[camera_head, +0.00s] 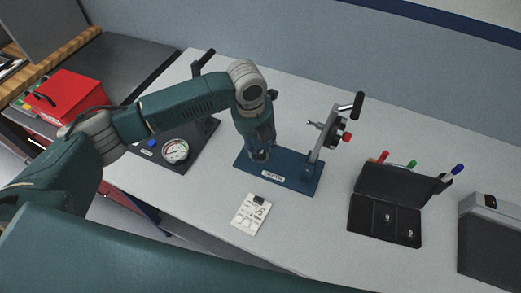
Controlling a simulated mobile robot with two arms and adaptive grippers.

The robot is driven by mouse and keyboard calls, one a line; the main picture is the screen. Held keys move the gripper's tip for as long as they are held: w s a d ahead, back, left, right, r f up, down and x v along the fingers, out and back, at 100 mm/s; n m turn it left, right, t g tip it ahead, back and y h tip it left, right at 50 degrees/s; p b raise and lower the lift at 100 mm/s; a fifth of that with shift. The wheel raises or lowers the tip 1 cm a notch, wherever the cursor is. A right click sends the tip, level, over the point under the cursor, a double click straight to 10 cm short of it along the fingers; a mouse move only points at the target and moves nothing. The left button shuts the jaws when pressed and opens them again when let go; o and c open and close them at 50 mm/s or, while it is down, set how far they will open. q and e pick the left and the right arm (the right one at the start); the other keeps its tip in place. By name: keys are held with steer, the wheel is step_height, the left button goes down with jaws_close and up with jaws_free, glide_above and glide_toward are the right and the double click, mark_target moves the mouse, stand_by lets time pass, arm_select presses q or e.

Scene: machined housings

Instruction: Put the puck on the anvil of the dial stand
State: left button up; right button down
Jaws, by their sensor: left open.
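My left arm comes in from the left, and its gripper (261,153) points down, open, over the left part of a blue stand base (299,188) with a white label. I cannot tell whether the fingertips touch anything there. A round white-faced dial (175,150) sits at a dark stand base (148,158) on the left, partly hidden by my arm. I cannot make out the puck or the anvil; my gripper and arm may cover them. My right gripper is not in view.
The blue base carries an upright with a black-handled lever (351,106) and a red knob (347,137). An open black case (385,219), coloured pens and a grey device (490,203) stand right. A red box (70,98) is far left.

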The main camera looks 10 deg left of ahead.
arm_select(q)
step_height(320, 180, up, 10)
steer(key=s+b, duration=0.1)
steer(key=shift+a+f, duration=0.2)
steer(key=shift+a, duration=0.2)
steer(key=shift+s, duration=0.1)
